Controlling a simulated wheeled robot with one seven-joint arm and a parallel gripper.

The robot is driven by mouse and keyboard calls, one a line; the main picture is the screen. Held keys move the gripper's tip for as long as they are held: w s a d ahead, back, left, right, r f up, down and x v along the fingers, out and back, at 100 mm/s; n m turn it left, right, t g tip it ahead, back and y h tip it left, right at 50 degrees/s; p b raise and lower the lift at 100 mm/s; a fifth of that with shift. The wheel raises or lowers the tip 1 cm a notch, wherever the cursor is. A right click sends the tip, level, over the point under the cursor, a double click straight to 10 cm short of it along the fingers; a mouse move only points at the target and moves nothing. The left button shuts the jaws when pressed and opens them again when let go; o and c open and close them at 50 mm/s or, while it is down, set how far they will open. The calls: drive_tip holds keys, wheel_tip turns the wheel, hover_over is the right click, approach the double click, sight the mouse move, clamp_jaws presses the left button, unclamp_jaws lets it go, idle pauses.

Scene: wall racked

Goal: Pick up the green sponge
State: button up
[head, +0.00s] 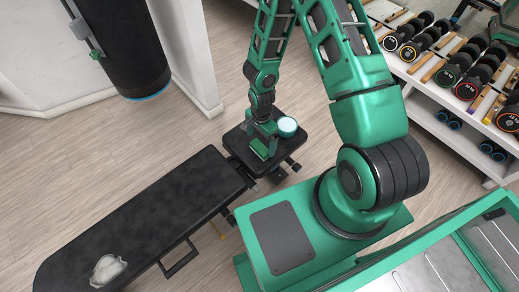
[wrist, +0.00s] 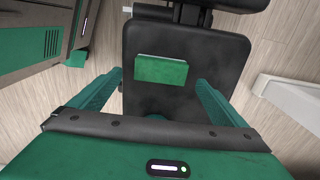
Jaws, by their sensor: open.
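The green sponge (wrist: 161,69) is a small block lying on the black bench seat (wrist: 215,55) in the wrist view. My gripper (wrist: 160,80) is open, with one green finger on the left and one on the right of the sponge in the picture. The fingers look apart from the sponge, and nothing is between them in their grip. In the head view my gripper (head: 262,152) is over the short seat pad (head: 236,141). I cannot make out the sponge there; my arm and gripper cover that area.
The long bench pad (head: 165,205) runs to the lower left, with a crumpled whitish cloth (head: 108,270) on it. A black punching bag (head: 130,50) hangs at upper left. A white rack (head: 445,110) of dumbbells stands at the right. Wooden floor (head: 60,150) is clear at the left.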

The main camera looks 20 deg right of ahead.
sight(260, 147)
drive_tip(key=shift+a+f, duration=0.15)
drive_tip(key=shift+f, duration=2.55)
drive_tip(key=c, duration=1.2)
drive_tip(key=shift+c, duration=0.2)
drive_tip(key=shift+r, duration=0.15)
drive_tip(key=shift+w+r, duration=0.1)
drive_tip(key=shift+r, duration=0.4)
drive_tip(key=r, duration=0.2)
drive_tip(key=a+r, duration=0.1)
drive_tip(key=shift+s+r, duration=0.25)
drive_tip(key=s+a+r, duration=0.5)
drive_tip(key=a+r, duration=0.1)
drive_tip(key=a, duration=0.3)
drive_tip(key=shift+s+r, duration=0.15)
drive_tip(key=shift+s, duration=0.15)
